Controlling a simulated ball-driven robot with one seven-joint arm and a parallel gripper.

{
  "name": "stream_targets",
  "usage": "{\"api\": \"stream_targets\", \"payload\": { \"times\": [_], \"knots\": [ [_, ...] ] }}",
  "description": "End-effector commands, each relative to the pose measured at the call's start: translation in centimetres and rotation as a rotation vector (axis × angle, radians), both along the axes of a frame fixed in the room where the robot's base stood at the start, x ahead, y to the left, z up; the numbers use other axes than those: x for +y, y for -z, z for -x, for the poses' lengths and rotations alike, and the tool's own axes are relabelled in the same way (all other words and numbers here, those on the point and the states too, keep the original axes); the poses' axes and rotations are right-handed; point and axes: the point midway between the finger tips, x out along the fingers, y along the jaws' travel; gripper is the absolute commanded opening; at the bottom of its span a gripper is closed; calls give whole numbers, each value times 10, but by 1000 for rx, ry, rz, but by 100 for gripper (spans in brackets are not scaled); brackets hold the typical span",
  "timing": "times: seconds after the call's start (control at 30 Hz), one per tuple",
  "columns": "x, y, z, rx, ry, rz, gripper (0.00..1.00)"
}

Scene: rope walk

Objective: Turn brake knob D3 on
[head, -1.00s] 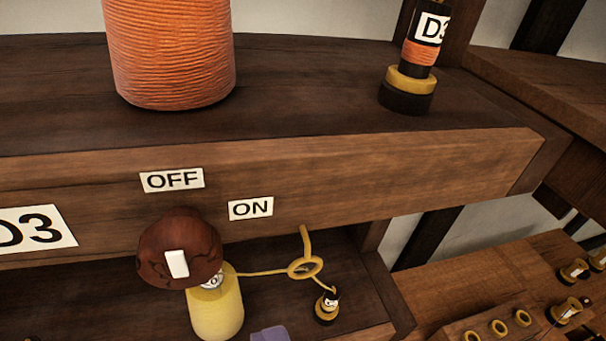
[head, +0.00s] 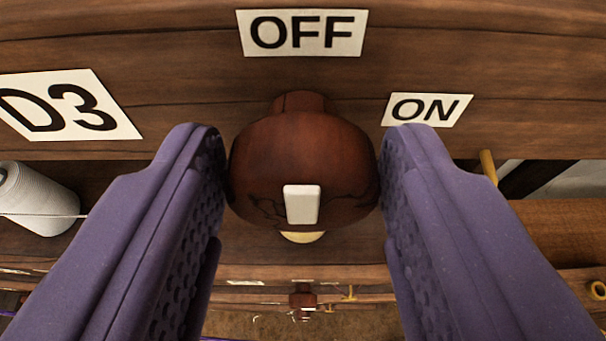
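Brake knob D3 (head: 300,150) is a round, dark red-brown wooden knob with a white pointer mark (head: 301,204) on its face. It sits on the front of a wooden beam (head: 190,110). The OFF label (head: 302,33) is straight above the knob and the ON label (head: 426,109) is up and to the right. The D3 label (head: 66,106) is at the left. My gripper (head: 303,165) has its two purple fingers on either side of the knob. The fingers are spread, with the right one close to or touching the knob; contact is hard to tell.
A white spool (head: 38,198) with a thread lies below the beam at the left. A yellow peg (head: 488,166) is partly behind the right finger. Lower wooden shelving and another small knob (head: 302,297) show far below.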

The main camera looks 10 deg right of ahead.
Motion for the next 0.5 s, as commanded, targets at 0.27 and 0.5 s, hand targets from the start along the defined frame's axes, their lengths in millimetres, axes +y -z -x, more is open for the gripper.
{"api": "stream_targets", "payload": {
  "times": [0.27,0.5],
  "knots": [
    [0,0,0,-1,0,-2,14],
    [-1,1,0,-14,0,-55,14]
  ]
}}
